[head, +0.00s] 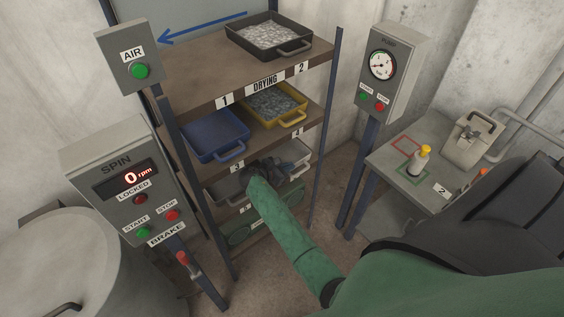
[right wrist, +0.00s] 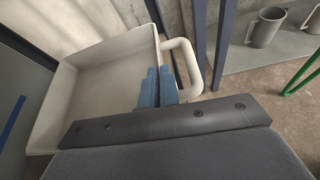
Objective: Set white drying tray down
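The white drying tray (right wrist: 95,85) fills the left of the right wrist view. It looks empty and about level, with its handle (right wrist: 194,68) on the near right side. In the head view a pale tray (head: 299,156) shows at the right of the third shelf, partly behind my right gripper (head: 262,172). In the right wrist view the blue fingers of this gripper (right wrist: 159,86) are close together at the tray's edge beside the handle. They seem closed on that edge; the contact is partly hidden. My left gripper is not in view.
A black tray (head: 240,38) of grey pieces stands on the top shelf. A blue tray (head: 214,148) and a yellow tray (head: 262,119) stand below it. Blue rack posts (head: 331,125) flank the shelves.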

